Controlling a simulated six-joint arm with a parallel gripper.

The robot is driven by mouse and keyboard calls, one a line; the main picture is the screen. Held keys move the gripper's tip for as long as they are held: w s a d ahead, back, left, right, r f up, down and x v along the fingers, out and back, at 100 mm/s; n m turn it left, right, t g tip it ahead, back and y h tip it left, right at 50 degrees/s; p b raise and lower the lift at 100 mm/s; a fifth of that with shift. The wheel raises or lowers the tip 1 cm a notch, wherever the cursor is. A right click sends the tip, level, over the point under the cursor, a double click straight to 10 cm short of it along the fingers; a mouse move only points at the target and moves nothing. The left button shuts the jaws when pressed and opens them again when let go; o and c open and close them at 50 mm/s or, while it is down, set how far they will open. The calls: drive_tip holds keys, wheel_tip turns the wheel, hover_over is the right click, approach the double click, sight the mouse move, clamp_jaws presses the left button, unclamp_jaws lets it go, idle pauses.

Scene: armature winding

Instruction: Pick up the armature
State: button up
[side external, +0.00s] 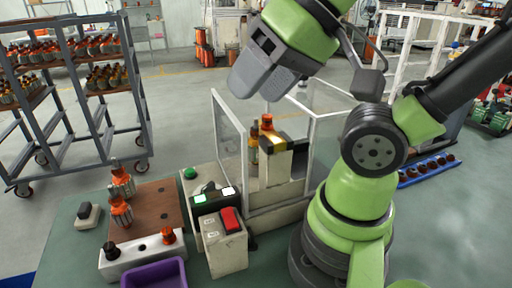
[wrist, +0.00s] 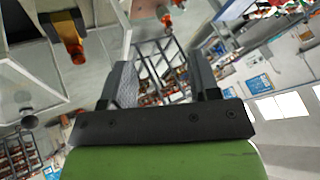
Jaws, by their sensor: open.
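Two armatures with orange tops and grey ribbed bodies stand at the left of the bench, a rear one (side external: 121,180) and a front one (side external: 121,211), on or beside a brown board (side external: 160,208). Another orange-topped part (side external: 267,123) sits at the winding machine (side external: 276,165) inside clear guards. My gripper (side external: 262,82) is high above the machine, tilted, apart from all armatures. In the wrist view my gripper (wrist: 160,66) has its two fingers spread with nothing between them. An orange part (wrist: 75,48) shows at upper left there.
Clear guard panels (side external: 230,140) stand around the machine. A box with a red switch (side external: 224,240), a white block (side external: 143,257) with two small parts, and a purple bin (side external: 155,273) are at the front. A cart (side external: 75,90) holding several armatures stands behind left.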

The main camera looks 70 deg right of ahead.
drive_tip(key=m+g+h, duration=0.4)
drive_tip(key=m+g, duration=0.1)
drive_tip(key=m, duration=0.1)
approach(256, 119)
drive_tip(key=a+f, duration=0.1)
drive_tip(key=shift+h, duration=0.3)
drive_tip(key=x, duration=0.2)
drive_tip(key=d+x, duration=0.1)
drive_tip(key=x, duration=0.2)
drive_tip(key=shift+s, duration=0.2)
drive_tip(key=shift+x, duration=2.9)
drive_tip(key=shift+w+a, duration=0.15)
drive_tip(key=shift+w, duration=0.1)
clamp_jaws()
